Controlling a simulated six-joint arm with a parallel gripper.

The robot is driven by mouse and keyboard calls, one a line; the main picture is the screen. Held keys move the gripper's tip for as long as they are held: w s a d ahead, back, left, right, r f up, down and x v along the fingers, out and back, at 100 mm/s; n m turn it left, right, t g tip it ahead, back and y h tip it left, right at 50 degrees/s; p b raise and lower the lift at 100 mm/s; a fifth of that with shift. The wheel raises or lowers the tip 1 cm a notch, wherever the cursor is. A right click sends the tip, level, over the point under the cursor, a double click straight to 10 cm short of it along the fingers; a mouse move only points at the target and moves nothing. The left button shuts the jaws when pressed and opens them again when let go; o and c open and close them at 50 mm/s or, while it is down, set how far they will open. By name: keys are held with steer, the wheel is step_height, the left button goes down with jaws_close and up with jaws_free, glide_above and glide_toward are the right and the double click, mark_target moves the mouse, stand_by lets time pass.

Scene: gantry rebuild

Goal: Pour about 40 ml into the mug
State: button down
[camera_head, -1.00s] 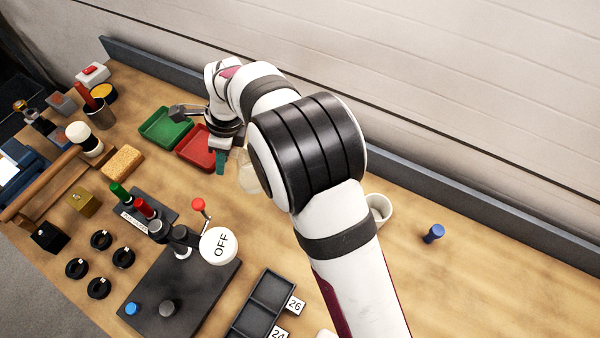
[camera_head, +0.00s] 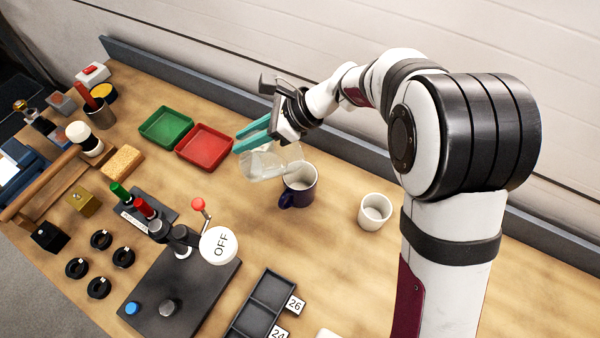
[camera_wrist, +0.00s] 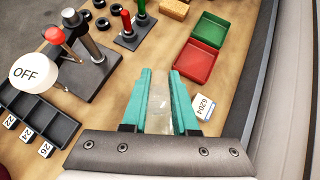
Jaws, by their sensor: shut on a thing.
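My gripper (camera_head: 258,138) has teal jaws shut on a clear jug (camera_head: 262,164). The jug looks tilted, with its right end above the rim of a dark blue mug (camera_head: 298,192). The mug stands upright on the bench, pale inside, its handle toward the lower left. I cannot make out a stream or how much liquid is in the jug or mug. In the wrist view the jug (camera_wrist: 159,112) shows between the teal jaws; the mug is not visible there.
A white cup (camera_head: 375,211) stands right of the mug. A red tray (camera_head: 204,146) and a green tray (camera_head: 166,127) lie to the left. A lever stand with an OFF disc (camera_head: 219,245) is in front. A labelled card (camera_wrist: 204,106) lies near the red tray.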

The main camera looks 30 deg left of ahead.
steer(key=shift+w+d+r+g+y, duration=0.25)
steer(key=shift+d+r+g+y, duration=0.25)
steer(key=shift+y, duration=0.4)
steer(key=shift+w+d+r, duration=0.1)
steer(key=shift+d+r, duration=0.15)
steer(key=shift+r, duration=0.05)
steer(key=shift+w+d+f+g+y+p, duration=0.1)
steer(key=shift+w+d+g+y+p, duration=0.2)
steer(key=shift+d+y+p, duration=0.45)
steer(key=shift+s+a, duration=0.2)
steer(key=shift+a, duration=0.15)
steer(key=shift+s+a+y, duration=0.25)
steer(key=shift+s+a+p, duration=0.15)
steer(key=shift+a+p, duration=0.15)
steer(key=shift+p, duration=0.1)
steer(key=shift+a, duration=0.15)
steer(key=shift+r+y+p, duration=0.25)
steer(key=shift+y+p, duration=0.15)
steer(key=shift+p, duration=0.1)
